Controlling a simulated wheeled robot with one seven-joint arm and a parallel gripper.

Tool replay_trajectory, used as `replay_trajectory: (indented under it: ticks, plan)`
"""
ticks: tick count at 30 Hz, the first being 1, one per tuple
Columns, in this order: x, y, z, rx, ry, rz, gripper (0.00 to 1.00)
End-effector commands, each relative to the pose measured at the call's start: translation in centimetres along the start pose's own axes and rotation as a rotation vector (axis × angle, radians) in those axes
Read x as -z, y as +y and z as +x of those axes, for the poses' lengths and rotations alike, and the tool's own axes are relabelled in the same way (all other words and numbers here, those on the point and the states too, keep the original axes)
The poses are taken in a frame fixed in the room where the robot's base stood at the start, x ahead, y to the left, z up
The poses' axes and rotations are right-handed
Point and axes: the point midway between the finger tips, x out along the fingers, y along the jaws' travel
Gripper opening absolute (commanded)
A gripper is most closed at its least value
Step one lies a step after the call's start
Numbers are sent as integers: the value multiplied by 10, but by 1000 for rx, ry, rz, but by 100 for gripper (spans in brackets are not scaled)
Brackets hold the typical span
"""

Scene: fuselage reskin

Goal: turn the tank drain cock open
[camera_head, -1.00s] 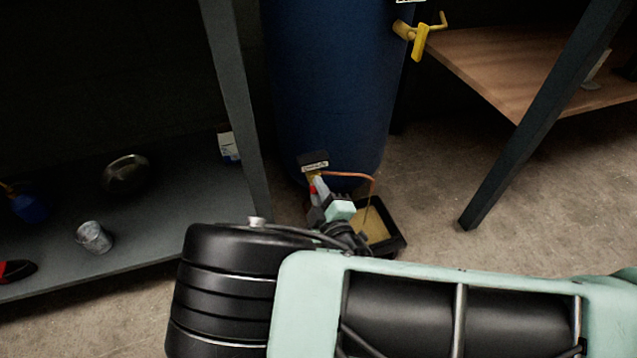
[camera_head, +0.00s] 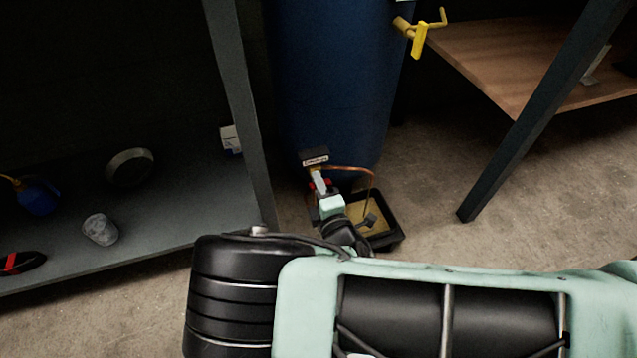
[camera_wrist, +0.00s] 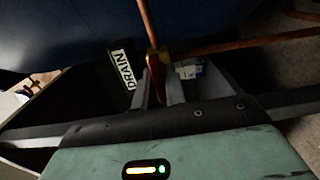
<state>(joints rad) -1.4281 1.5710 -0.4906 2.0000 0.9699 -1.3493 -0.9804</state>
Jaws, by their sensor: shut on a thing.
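The blue tank (camera_head: 335,80) stands in the middle of the head view. Low on its front is the drain cock, a brass body (camera_wrist: 157,57) with a red lever (camera_wrist: 156,78), beside a label reading DRAIN (camera_wrist: 127,70). My gripper (camera_wrist: 158,92) is shut on the red lever, one finger on each side of it.
A copper pipe (camera_head: 350,169) bends from the cock down to a black tray (camera_head: 393,238) on the floor.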

Motion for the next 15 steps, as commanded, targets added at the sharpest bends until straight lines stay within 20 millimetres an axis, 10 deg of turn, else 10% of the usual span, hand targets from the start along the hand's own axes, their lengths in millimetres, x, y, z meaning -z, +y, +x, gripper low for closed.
replay_trajectory:
  ticks: [10, 12, 15]
  plan:
    - [0, -1, 0, 2, 1, -1, 0]
    - [0, -1, 0, 2, 1, -1, 31]
    - [0, -1, 0, 2, 1, 0, 31]
